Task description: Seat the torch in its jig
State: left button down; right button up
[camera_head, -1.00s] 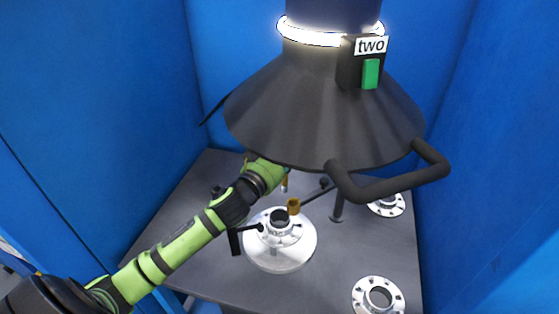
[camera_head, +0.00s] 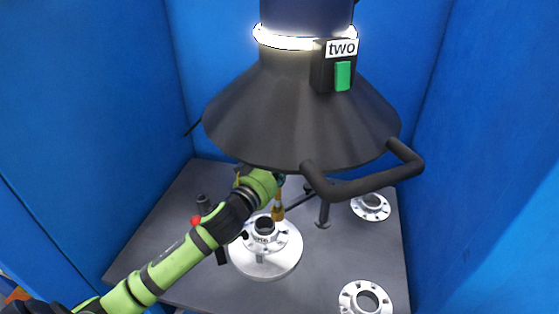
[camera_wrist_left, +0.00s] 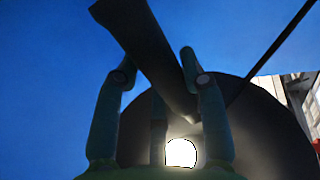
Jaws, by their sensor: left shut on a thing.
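In the left wrist view my left gripper (camera_wrist_left: 158,62) is shut on a dark bar-like body (camera_wrist_left: 138,30), which I take to be the torch. It lies slanted between the fingers. In the head view my green left arm (camera_head: 190,245) reaches under the hood; the arm itself and the hood hide most of the gripper. A brass-coloured tip (camera_head: 278,211) shows beside the end of the arm, just above the neck of the flanged shell (camera_head: 266,258). I cannot tell whether it touches the shell. I cannot make out the jig for certain. My right gripper is not in view.
A large dark conical hood (camera_head: 295,120) with a bent handle (camera_head: 370,185) hangs low over the grey table (camera_head: 330,255). Two loose flanges (camera_head: 371,207) (camera_head: 366,300) lie at the right. A dark post with a red part (camera_head: 196,220) stands at the left. Blue walls (camera_head: 100,110) enclose the place.

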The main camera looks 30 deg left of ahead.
aim_at(279, 192)
pick_arm(q)
jog(key=shift+f+b, duration=1.6)
jog(key=shift+f, duration=0.7)
jog(key=shift+p, duration=0.55)
jog(key=shift+f+b, duration=1.75)
jog(key=shift+f, duration=0.6)
jog(key=c, duration=0.6)
grip_release()
jog(key=shift+c, duration=0.2)
jog(key=shift+f, duration=0.1)
jog(key=s, duration=1.2)
jog(key=shift+a, duration=0.3)
